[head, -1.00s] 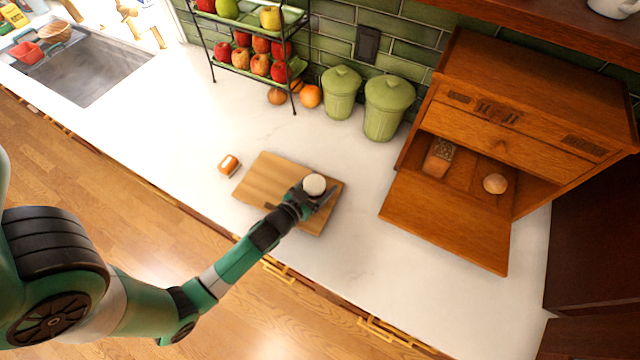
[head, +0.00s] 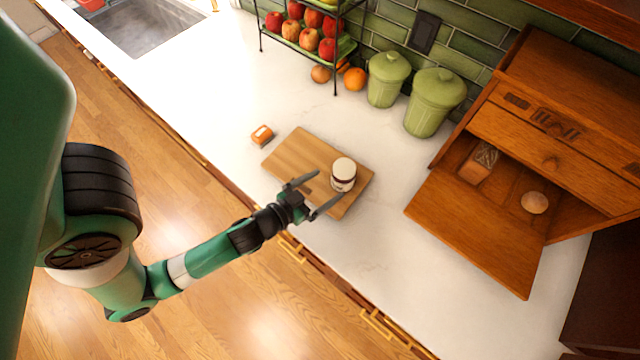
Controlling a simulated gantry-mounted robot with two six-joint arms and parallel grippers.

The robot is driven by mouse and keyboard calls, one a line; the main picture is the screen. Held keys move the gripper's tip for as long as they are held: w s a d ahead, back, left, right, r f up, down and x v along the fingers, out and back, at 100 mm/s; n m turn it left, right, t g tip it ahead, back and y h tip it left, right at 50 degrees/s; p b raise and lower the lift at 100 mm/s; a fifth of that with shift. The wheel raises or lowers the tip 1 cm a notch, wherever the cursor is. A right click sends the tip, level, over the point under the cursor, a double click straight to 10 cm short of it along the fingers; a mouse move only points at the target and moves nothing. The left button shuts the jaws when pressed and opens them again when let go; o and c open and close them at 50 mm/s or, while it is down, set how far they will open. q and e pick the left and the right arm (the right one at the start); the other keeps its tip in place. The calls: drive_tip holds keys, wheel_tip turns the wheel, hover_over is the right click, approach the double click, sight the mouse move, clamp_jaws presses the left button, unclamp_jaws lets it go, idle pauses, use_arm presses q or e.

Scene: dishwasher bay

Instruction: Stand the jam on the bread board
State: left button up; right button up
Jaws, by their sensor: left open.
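The jam (head: 343,175) is a small jar with a pale lid. It stands upright on the right part of the wooden bread board (head: 297,153), which lies on the white counter. My left gripper (head: 316,194) is open, with its two fingers spread, at the board's near edge. It is just to the lower left of the jar and appears apart from it. My right gripper is not in the head view.
A small orange-and-white item (head: 262,135) lies left of the board. Right of it, a wooden bread box (head: 545,130) has its front flap lowered, with a loaf and a roll inside. Green canisters (head: 434,101) and a fruit rack (head: 308,30) stand behind. The counter between is clear.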

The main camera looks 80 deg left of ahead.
use_arm(q)
drive_tip(key=shift+s+d+r, duration=0.2)
drive_tip(key=shift+s+d, duration=0.05)
drive_tip(key=shift+s, duration=0.25)
drive_tip(key=w+d+r+t, duration=0.25)
drive_tip(key=w+r, duration=0.35)
drive_tip(key=r, duration=0.5)
drive_tip(key=w+d+r+m+t+h, duration=0.1)
drive_tip(key=w+r+t, duration=0.2)
drive_tip(key=w+r, duration=0.5)
drive_tip(key=w+d+r+t, duration=0.1)
drive_tip(key=w+r+t, duration=0.3)
drive_tip(key=r, duration=0.9)
drive_tip(key=s+d+r+m+t+h, duration=0.2)
drive_tip(key=d+r+h, duration=0.1)
drive_tip(key=r, duration=0.6)
drive_tip(key=s+d+r+m+t+h, duration=0.2)
drive_tip(key=d+r, duration=0.2)
drive_tip(key=r, duration=0.5)
drive_tip(key=s+d+r+m+t+h, duration=0.1)
drive_tip(key=s+d+r+h, duration=0.15)
drive_tip(key=r, duration=0.65)
wheel_tip(320, 180, up, 21)
drive_tip(key=w+p, duration=0.1)
drive_tip(key=p, duration=2)
drive_tip(key=shift+d, duration=0.4)
